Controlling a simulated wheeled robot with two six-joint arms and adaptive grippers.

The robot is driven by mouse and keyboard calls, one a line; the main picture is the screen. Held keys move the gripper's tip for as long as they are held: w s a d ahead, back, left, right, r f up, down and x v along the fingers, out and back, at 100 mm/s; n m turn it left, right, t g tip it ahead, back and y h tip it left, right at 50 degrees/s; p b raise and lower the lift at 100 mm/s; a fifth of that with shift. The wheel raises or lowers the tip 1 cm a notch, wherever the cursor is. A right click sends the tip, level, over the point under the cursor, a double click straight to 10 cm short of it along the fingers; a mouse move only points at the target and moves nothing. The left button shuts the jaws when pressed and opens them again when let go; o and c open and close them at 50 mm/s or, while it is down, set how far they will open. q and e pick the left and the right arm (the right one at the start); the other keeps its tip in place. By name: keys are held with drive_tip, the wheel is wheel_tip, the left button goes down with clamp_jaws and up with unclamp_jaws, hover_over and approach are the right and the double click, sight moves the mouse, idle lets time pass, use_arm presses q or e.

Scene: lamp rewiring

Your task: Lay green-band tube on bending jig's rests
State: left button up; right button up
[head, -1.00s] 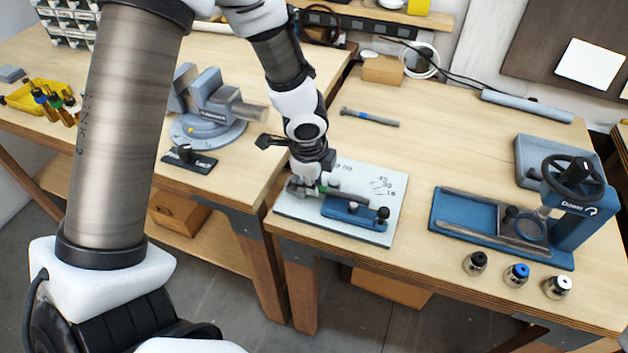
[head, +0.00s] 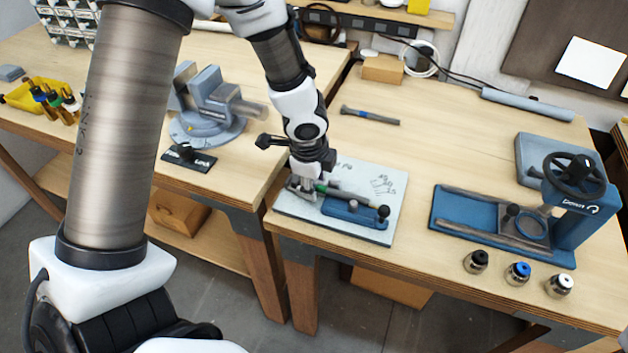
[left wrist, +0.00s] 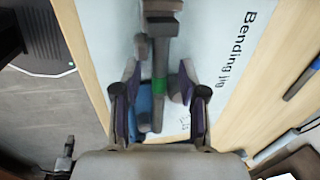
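The green-band tube (head: 346,193) is a grey rod with a green band near its left end. It lies along the far side of the blue part of the bending jig (head: 345,212), on a pale board. In the left wrist view the tube (left wrist: 159,112) runs lengthwise between the fingers, its green band level with them. My left gripper (head: 308,188) is low over the jig's left end. In the left wrist view its fingers (left wrist: 159,88) stand apart, with gaps on both sides of the tube. Contact with each rest is too small to tell. My right gripper is out of view.
A blue-banded tube (head: 370,116) lies behind the board. A blue press with a handwheel (head: 573,174) stands at the right, with several small capped fittings (head: 517,273) in front. A grey vise (head: 210,105) stands on the left table. The bench between board and press is clear.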

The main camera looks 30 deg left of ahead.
use_arm(q)
wheel_tip(320, 180, up, 12)
drive_tip(key=s, duration=0.2)
drive_tip(key=shift+s+d, duration=0.15)
drive_tip(key=shift+d, duration=0.1)
wheel_tip(320, 180, up, 9)
drive_tip(key=s+p, duration=0.1)
drive_tip(key=p, duration=0.8)
drive_tip(key=shift+d+f, duration=0.15)
